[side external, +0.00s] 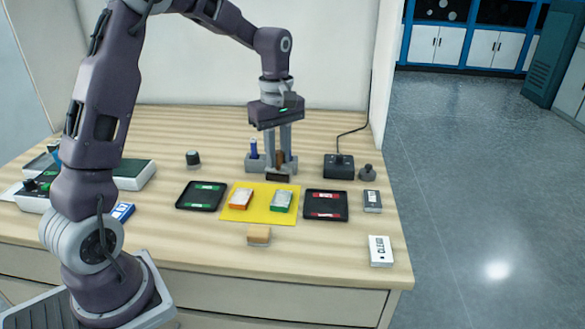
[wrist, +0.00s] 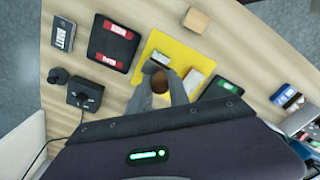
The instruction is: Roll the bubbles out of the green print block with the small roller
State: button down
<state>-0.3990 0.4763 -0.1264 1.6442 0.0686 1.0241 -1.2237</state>
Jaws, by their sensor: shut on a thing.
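The green print block (side external: 281,201) lies on the right part of the yellow mat (side external: 259,188), with a pale, mottled top. In the wrist view the block (wrist: 158,60) is partly hidden by the tool. My gripper (side external: 279,150) is above the back of the mat, shut on the brown handle of a roller (side external: 280,158). The handle also shows between the fingers in the wrist view (wrist: 161,82). The roller's dark head (side external: 279,176) is low beside the grey tool stand (side external: 250,166), behind the green block. I cannot tell whether it is clear of the stand.
An orange block (side external: 240,199) lies left on the mat. Black trays with green strips (side external: 202,196) and red strips (side external: 326,205) flank it. A blue-handled tool (side external: 254,149) stands in the stand. A wooden block (side external: 258,234) sits in front; a dark device (side external: 339,167) is right.

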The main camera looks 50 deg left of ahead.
aim_at(279, 169)
jog(key=shift+f, duration=3)
jog(key=shift+f, duration=0.4)
jog(key=shift+w+a, duration=1.4)
jog(key=shift+w, duration=0.3)
dwell(2.9)
